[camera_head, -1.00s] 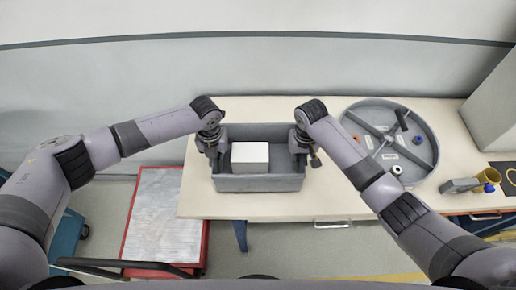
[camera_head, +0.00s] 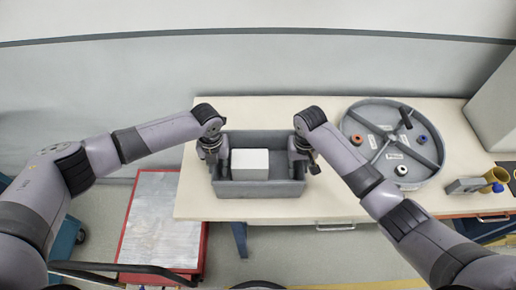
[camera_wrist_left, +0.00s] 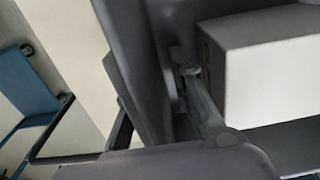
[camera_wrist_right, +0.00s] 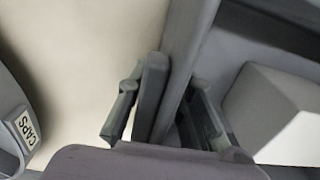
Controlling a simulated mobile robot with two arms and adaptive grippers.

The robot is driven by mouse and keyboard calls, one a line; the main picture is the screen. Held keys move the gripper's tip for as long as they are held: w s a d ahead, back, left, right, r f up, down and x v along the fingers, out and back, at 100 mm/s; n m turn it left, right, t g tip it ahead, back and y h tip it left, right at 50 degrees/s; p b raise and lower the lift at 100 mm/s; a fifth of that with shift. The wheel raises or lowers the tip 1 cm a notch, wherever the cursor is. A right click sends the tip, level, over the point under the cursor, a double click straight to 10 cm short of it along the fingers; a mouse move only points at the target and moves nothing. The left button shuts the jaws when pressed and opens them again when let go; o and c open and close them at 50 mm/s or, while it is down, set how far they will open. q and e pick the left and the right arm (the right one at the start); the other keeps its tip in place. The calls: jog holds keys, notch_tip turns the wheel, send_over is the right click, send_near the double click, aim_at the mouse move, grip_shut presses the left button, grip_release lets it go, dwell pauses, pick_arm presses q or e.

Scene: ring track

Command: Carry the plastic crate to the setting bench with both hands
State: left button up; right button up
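The grey plastic crate (camera_head: 258,189) appears over the left part of the pale bench (camera_head: 275,210), level, with a white block (camera_head: 249,164) inside. Whether its base touches the bench top I cannot tell. My left gripper (camera_head: 212,157) is at the crate's left wall, with fingers on both sides of it; the left wrist view shows that crate wall (camera_wrist_left: 140,50) close up. My right gripper (camera_head: 302,157) is at the right wall; in the right wrist view its fingers straddle the wall (camera_wrist_right: 184,45) and look closed on it. The fingertips are partly hidden.
A round grey divided tray (camera_head: 437,160) with small coloured rings stands right of the crate. Further right are a grey-and-yellow tool (camera_head: 480,182) and a grey box (camera_head: 495,110). A red-framed cart (camera_head: 162,225) stands left of the bench. Bare bench top lies in front of the crate.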

pick_arm(q)
jog(key=shift+a, duration=0.15)
pick_arm(e)
jog(key=shift+d, duration=0.1)
pick_arm(q)
jog(key=shift+w, duration=0.1)
jog(key=shift+r, duration=0.35)
notch_tip(320, 180, up, 11)
jog(key=shift+f, duration=0.1)
jog(key=shift+r, duration=0.2)
pick_arm(e)
jog(key=shift+r, duration=0.2)
notch_tip(320, 180, up, 12)
jog(key=shift+f, duration=0.2)
